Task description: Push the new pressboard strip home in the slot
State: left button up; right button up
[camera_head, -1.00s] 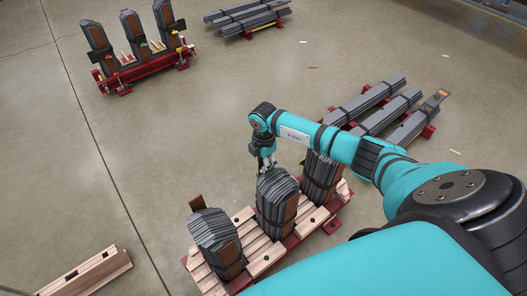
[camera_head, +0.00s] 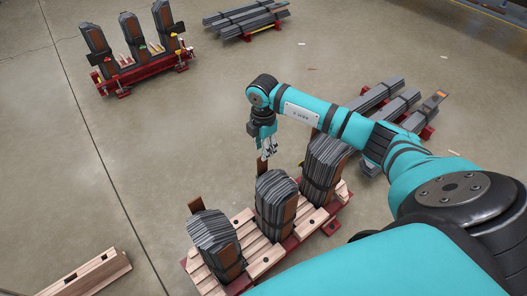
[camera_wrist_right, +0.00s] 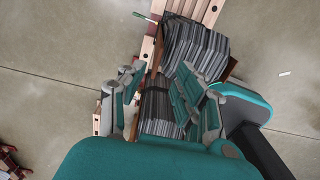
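A brown pressboard strip (camera_head: 262,168) stands upright behind the middle grey core stack (camera_head: 274,195), its upper end above the stack's back edge. How deep it sits in its slot is hidden. My right gripper (camera_head: 268,155) is just above the strip's top and points down. In the right wrist view the gripper (camera_wrist_right: 158,78) is open, with its fingers wide apart. A thin brown strip edge (camera_wrist_right: 156,60) shows between them beside the grey laminations; I cannot tell if a finger touches it. My left gripper is not in view.
Two more core stacks flank the middle one, left (camera_head: 214,238) and right (camera_head: 324,165), on a wood-topped red base (camera_head: 255,262). Grey bar bundles lie behind my right arm (camera_head: 385,100). A wooden beam (camera_head: 95,275) lies at lower left.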

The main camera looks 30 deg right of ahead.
notch_tip(320, 180, up, 2)
jog(key=shift+r, duration=0.2)
dwell(0.4)
